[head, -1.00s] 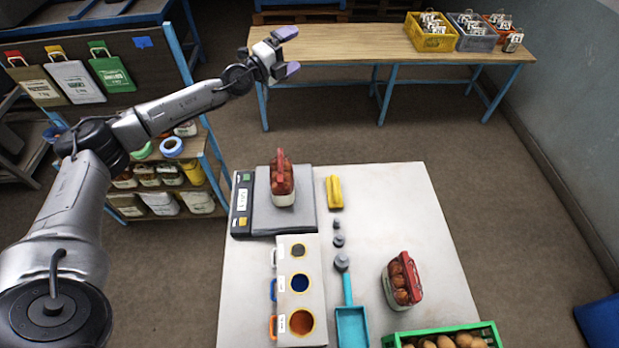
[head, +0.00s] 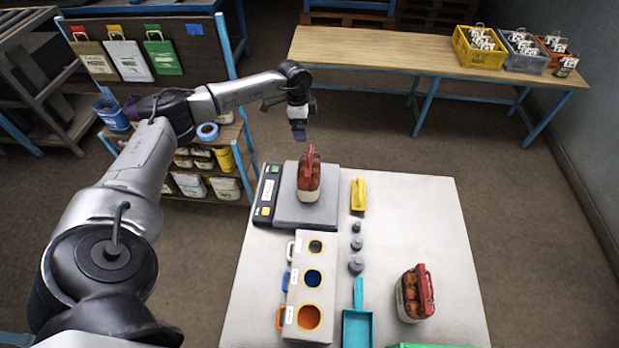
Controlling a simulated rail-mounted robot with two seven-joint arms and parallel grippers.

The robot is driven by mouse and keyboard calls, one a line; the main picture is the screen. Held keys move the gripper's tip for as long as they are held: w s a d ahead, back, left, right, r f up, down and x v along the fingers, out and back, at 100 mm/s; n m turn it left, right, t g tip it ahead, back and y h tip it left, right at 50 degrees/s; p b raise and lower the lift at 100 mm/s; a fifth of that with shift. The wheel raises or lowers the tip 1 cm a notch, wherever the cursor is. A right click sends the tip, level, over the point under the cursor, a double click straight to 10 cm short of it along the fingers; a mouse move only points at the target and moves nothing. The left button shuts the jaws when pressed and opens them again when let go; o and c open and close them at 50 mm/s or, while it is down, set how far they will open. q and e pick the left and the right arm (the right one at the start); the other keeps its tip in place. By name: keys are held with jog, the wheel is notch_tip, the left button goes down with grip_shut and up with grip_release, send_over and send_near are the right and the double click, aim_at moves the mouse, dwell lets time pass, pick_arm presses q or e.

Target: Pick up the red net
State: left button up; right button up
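A red net (head: 308,176) of brown produce, with a pale label and a red top loop, stands on the scale's grey plate. A second red net (head: 416,293) with a red handle lies on the right of the white table. My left gripper (head: 298,131) points down, behind and above the net on the scale, and is apart from it. My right gripper is out of view.
The scale (head: 267,198) sits at the table's (head: 430,215) back left. In front is a white holder (head: 310,262) with three round openings. A yellow object (head: 358,195), grey weights (head: 356,265) and a teal scoop (head: 357,325) lie beside it. The table's right part is mostly clear.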

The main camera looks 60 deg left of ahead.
aim_at(309, 151)
pick_arm(q)
jog(key=f+b, duration=0.1)
jog(key=f, duration=0.1)
jog(key=f+b, duration=0.2)
jog(key=f, duration=0.1)
jog(key=f+b, duration=0.1)
jog(key=f, duration=0.1)
jog(key=shift+w+d+f+b, duration=0.25)
jog(key=shift+w+f+b, duration=0.1)
jog(key=shift+b, duration=0.05)
jog(key=shift+w+f+b, duration=0.15)
jog(key=shift+f+b, duration=0.7)
jog(key=shift+f, duration=0.05)
jog(key=f+b, duration=0.2)
jog(key=b, duration=0.1)
jog(key=f+b, duration=0.1)
jog(key=f, duration=0.1)
jog(key=shift+w+d+f, duration=0.1)
jog(key=shift+w+d, duration=0.1)
jog(key=shift+w, duration=0.1)
jog(key=shift+c, duration=0.3)
